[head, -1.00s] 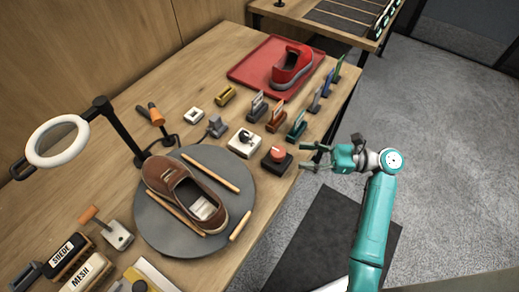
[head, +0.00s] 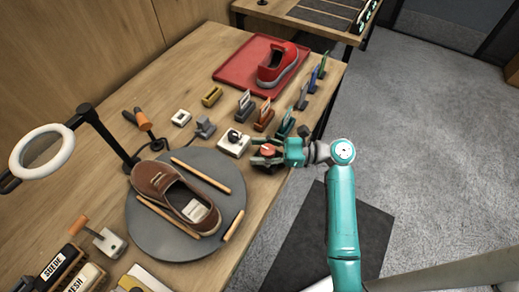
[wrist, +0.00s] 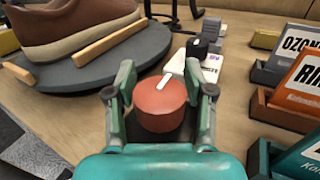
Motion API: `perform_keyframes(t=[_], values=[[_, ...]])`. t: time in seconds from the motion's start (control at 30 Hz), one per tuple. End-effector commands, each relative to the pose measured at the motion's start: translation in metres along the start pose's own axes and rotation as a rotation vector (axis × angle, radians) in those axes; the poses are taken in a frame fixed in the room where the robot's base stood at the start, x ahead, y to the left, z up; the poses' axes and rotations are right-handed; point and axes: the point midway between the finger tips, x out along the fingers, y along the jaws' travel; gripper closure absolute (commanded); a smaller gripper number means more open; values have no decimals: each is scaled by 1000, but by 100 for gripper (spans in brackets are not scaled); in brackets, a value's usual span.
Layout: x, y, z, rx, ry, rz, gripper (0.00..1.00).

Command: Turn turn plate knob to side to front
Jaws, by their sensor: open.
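The turn plate (head: 140,222) is a round grey disc on the table, with a brown shoe (head: 172,192) and wooden sticks on it. Its edge also shows in the wrist view (wrist: 85,75). The red round knob (head: 267,150) with a white pointer sits on a dark base right of the plate. In the wrist view the knob (wrist: 160,104) lies between my fingers, its pointer aimed up and slightly right. My gripper (head: 268,153) is open around the knob, with a finger on either side. I cannot tell whether the fingers touch it.
A white box with a black knob (head: 234,142) stands just behind the red knob. Several labelled holders (head: 264,118) stand nearby. A red shoe (head: 277,68) sits on a red tray (head: 228,72) at the back. A ring lamp (head: 41,151) stands at the left.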

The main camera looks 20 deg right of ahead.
Motion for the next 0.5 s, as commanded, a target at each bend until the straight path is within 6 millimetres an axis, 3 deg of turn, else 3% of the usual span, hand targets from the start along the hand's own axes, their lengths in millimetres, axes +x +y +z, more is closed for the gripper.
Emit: perform_keyframes(t=[0.07,0.2,0.27,0.5], values=[[0,0,0,0,0,0,49],[0,0,0,0,0,0,84],[0,0,0,0,0,0,95],[-1,0,0,0,0,-1,97]])
